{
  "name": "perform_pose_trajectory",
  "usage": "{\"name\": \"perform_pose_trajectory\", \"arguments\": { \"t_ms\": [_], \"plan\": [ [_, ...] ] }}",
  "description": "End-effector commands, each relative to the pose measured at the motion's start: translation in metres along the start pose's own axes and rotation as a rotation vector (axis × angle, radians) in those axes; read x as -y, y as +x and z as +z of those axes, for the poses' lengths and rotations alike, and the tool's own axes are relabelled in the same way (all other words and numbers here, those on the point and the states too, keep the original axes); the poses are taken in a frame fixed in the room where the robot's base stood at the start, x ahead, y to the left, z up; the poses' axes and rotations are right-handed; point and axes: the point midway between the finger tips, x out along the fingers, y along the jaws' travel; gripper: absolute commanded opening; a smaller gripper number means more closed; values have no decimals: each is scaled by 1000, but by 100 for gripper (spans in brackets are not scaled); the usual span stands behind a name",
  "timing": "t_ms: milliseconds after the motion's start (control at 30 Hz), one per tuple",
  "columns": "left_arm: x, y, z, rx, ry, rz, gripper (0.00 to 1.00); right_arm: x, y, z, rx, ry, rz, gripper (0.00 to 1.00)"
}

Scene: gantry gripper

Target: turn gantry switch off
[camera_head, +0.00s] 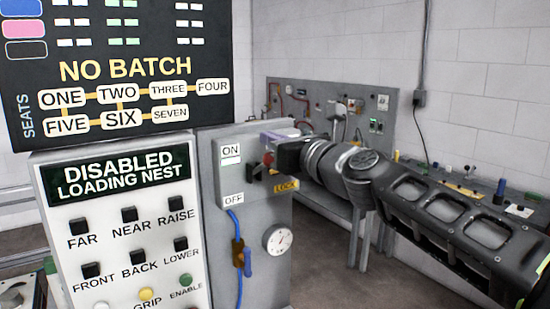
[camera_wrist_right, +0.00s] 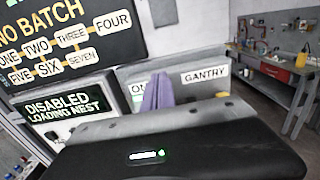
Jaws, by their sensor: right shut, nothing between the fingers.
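The grey gantry switch box (camera_head: 215,180) stands right of the white control panel, with an ON label (camera_head: 231,151) above an OFF label (camera_head: 234,199). A dark lever-like part (camera_head: 253,172) shows on its right half, partly hidden by my right gripper. My right gripper (camera_head: 272,138) is shut and empty, at the box's upper front near ON level. I cannot tell whether it touches the lever or which position the lever is in. In the right wrist view the purple fingers (camera_wrist_right: 158,90) cover part of the ON label, left of the GANTRY label (camera_wrist_right: 205,75). My left gripper is not in view.
A white panel (camera_head: 120,215) with several buttons reads DISABLED LOADING NEST, below a black NO BATCH board (camera_head: 115,75). A yellow LOCK tag (camera_head: 286,185), gauge (camera_head: 278,239) and blue cable (camera_head: 238,225) are on the switch box. A workbench (camera_head: 465,180) stands behind.

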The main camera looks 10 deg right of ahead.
Motion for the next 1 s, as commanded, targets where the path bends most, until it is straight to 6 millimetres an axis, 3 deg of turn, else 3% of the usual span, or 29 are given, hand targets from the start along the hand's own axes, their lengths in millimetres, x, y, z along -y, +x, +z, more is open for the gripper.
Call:
{"name": "perform_pose_trajectory", "arguments": {
  "t_ms": [533,1000],
  "plan": [
    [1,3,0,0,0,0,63,0,0,-3,0,0,0,0],
    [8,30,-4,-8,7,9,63,0,0,-37,-3,0,0,0]
  ]
}}
